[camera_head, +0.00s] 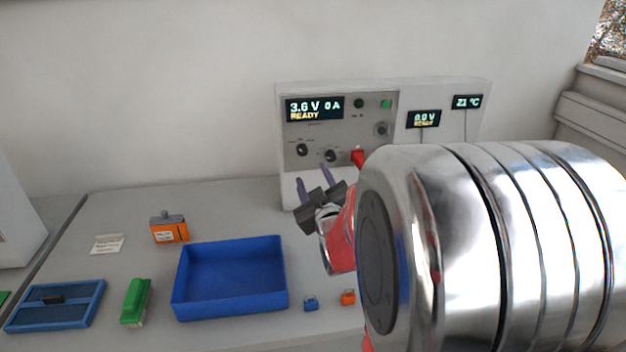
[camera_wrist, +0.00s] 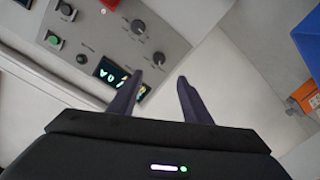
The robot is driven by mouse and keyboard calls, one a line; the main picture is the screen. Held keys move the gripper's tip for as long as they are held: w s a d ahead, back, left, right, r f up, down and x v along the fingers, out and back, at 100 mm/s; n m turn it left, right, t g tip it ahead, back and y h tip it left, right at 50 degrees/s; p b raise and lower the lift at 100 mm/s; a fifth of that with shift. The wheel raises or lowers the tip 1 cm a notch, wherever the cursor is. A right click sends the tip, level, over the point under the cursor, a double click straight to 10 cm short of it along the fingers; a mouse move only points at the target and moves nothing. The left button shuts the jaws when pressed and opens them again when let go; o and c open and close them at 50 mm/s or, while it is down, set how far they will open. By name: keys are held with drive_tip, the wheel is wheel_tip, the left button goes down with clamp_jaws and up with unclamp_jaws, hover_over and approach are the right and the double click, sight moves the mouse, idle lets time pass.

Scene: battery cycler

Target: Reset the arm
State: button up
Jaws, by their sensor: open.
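My gripper (camera_head: 314,182) is in front of the lower left part of the battery cycler (camera_head: 286,146). Its two dark purple fingers are apart and nothing is between them. In the wrist view, my gripper (camera_wrist: 155,95) also shows open and empty, with the grey cycler panel (camera_wrist: 112,28) beyond it at the upper left. The cycler's display reads 3.6 V, 0 A, READY. My large silver arm link covers the lower right of the head view and hides part of the cycler and bench.
A blue tray (camera_head: 230,312) sits mid-bench, with a green brush (camera_head: 135,300) and a shallow blue tray (camera_head: 22,318) to its left. An orange item (camera_head: 170,229) stands behind. A paper label (camera_head: 107,244) lies left.

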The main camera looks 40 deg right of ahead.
idle(0.3)
drive_tip(key=s+a+f+m+g+y, duration=0.35)
drive_tip(key=s+f+g, duration=0.45)
drive_tip(key=f, duration=0.5)
drive_tip(key=s+a+r+y, duration=0.1)
drive_tip(key=s+a+r, duration=0.2)
drive_tip(key=a, duration=0.4)
drive_tip(key=s+a+r+n+g+y, duration=0.1)
drive_tip(key=s+a+r, duration=0.2)
drive_tip(key=s+a, duration=0.3)
drive_tip(key=s+a+r+n+g+y, duration=0.1)
drive_tip(key=s+a+r, duration=0.2)
drive_tip(key=a, duration=0.6)
drive_tip(key=shift+s+a+r+y, duration=0.25)
drive_tip(key=shift+s+a+y, duration=0.15)
drive_tip(key=shift+s, duration=0.75)
